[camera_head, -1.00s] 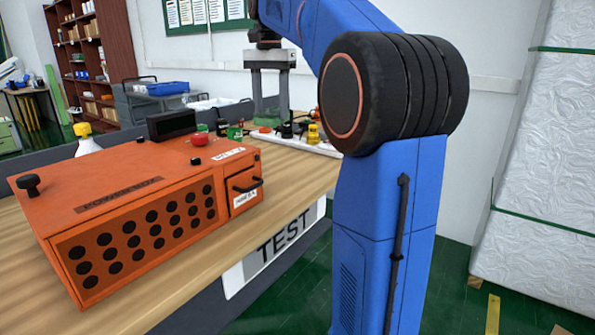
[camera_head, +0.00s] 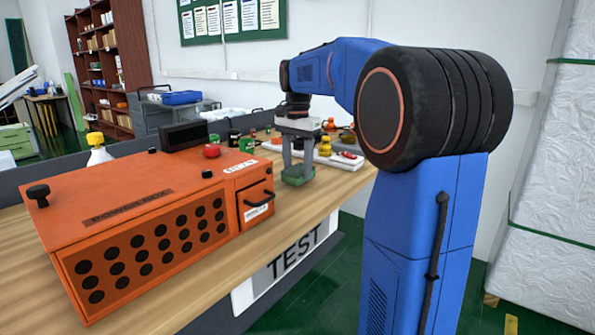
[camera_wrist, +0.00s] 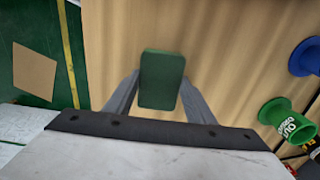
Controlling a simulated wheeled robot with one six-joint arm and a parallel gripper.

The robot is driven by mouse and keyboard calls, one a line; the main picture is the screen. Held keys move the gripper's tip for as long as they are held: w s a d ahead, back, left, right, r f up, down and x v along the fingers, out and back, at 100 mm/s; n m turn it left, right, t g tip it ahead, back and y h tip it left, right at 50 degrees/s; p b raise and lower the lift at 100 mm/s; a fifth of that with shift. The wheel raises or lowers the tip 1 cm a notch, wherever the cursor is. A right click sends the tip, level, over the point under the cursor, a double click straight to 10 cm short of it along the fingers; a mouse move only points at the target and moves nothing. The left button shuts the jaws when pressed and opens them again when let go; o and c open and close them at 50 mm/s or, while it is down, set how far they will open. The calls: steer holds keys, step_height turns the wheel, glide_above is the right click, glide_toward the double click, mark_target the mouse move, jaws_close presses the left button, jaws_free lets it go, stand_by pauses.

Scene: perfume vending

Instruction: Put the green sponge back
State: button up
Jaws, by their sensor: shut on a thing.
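The green sponge (camera_wrist: 161,80) is a dark green block between the two fingers of my gripper (camera_wrist: 160,92) in the wrist view. My gripper (camera_head: 298,172) is shut on it. In the head view the sponge (camera_head: 298,179) shows at the fingertips, close to the wooden table's right side, just past the orange box. I cannot tell whether the sponge touches the table top.
The orange power box (camera_head: 150,215) stands on the wooden table (camera_head: 330,196), left of my gripper. A white tray (camera_head: 344,163) with small parts lies behind it.

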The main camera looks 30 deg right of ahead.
mark_target(297, 169)
steer(key=shift+f, duration=0.75)
steer(key=shift+f, duration=0.15)
steer(key=o, duration=1.1)
step_height(297, 169, up, 12)
steer(key=shift+r, duration=0.2)
